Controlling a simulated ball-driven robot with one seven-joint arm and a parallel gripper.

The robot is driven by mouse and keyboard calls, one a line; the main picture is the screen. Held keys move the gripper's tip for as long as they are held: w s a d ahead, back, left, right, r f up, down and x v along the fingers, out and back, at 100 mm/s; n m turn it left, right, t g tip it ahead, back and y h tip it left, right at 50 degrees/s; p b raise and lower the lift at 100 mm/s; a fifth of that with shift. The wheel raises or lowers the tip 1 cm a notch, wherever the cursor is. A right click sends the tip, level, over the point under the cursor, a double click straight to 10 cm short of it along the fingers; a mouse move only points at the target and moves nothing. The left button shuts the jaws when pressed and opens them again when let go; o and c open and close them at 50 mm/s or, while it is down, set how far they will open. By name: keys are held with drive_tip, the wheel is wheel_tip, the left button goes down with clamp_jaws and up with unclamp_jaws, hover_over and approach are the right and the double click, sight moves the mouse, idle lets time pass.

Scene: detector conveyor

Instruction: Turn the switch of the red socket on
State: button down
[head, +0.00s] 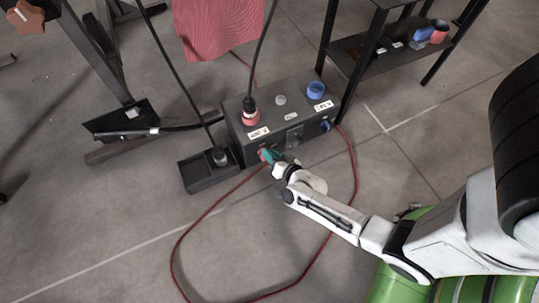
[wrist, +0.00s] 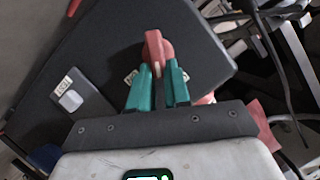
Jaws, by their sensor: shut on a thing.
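A dark socket box (head: 282,148) stands on the floor in the head view. Its red socket (head: 251,119), with a black plug (head: 249,103) in it, is on the top left. The red switch (wrist: 155,47) is a round knob with a raised bar, on the box's front face in the wrist view. My gripper (wrist: 160,72) has its teal fingers either side of the bar and is shut on it. In the head view my gripper (head: 267,155) is at the front left of the box and mostly hides the switch.
A blue socket (head: 315,90) and a blue switch (head: 325,126) are on the box's right side. A red cable (head: 193,226) loops over the floor around my arm. A black tray (head: 205,178) lies left of the box; a dark shelf (head: 375,68) stands behind right.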

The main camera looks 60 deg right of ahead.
drive_tip(key=shift+s+d+f+m+t+y, duration=0.15)
drive_tip(key=shift+f+m+t+y, duration=0.25)
drive_tip(key=shift+m, duration=0.65)
drive_tip(key=shift+s+d+f+m+t+y, duration=0.2)
drive_tip(key=shift+m+t, duration=0.4)
drive_tip(key=shift+m, duration=0.4)
drive_tip(key=shift+w+d+f+m+t+y, duration=0.15)
drive_tip(key=shift+m+t+y, duration=0.3)
drive_tip(key=shift+m, duration=0.6)
drive_tip(key=shift+s+f+m+t, duration=0.25)
drive_tip(key=shift+m+t, duration=0.2)
drive_tip(key=shift+m, duration=0.55)
drive_tip(key=c, duration=1.1)
unclamp_jaws()
drive_tip(key=p+v, duration=0.2)
drive_tip(key=v, duration=0.8)
drive_tip(key=shift+s+a+f, duration=0.1)
drive_tip(key=shift+s+a, duration=0.05)
drive_tip(key=shift+s, duration=0.2)
drive_tip(key=shift+o, duration=0.2)
